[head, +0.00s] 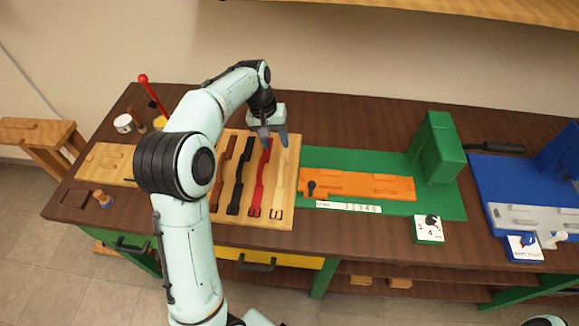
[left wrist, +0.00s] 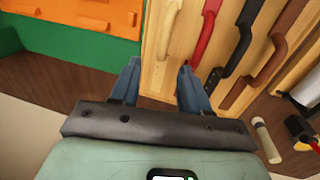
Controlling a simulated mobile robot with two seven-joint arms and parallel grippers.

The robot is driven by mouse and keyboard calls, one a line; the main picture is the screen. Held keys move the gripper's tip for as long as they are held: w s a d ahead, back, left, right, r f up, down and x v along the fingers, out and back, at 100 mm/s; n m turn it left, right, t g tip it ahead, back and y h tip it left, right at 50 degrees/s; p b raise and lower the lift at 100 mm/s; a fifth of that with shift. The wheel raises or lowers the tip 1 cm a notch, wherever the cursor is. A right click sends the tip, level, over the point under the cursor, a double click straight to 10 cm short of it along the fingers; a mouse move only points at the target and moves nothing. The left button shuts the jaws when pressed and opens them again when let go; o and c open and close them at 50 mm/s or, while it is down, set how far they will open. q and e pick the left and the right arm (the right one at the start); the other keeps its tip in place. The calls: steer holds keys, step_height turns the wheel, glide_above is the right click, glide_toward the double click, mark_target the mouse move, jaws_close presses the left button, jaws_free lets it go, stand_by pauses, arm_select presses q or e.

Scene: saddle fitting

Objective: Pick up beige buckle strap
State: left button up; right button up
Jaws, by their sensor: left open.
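The beige buckle strap (head: 279,185) lies on a light wooden board, the rightmost in a row of straps, with its buckle toward the front edge. In the left wrist view the beige strap (left wrist: 170,30) runs down toward the gap between my fingers. My left gripper (head: 272,138) is open and empty at the far end of the red and beige straps. Its two blue-grey fingers (left wrist: 158,70) point at the board. I cannot tell its exact height above the board. My right gripper does not show.
A red strap (head: 260,180) lies close left of the beige one, then a black strap (head: 239,180) and a brown strap (head: 223,180). The green fixture (head: 440,150) with an orange plate (head: 370,186) stands right of the board. A blue fixture (head: 510,180) is farther right.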

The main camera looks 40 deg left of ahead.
arm_select(q)
glide_above(281, 167)
steer(key=f, duration=0.6)
steer(key=shift+s+a+f+b, duration=0.1)
steer(key=shift+a+f+b, duration=0.1)
steer(key=shift+a+b, duration=0.1)
steer(key=shift+s+x, duration=0.15)
steer(key=shift+x, duration=1.35)
steer(key=shift+s+x, duration=0.15)
steer(key=shift+x, duration=1.35)
steer(key=shift+w+a, duration=0.1)
steer(key=shift+w, duration=0.05)
steer(key=shift+c, duration=0.3)
jaws_close()
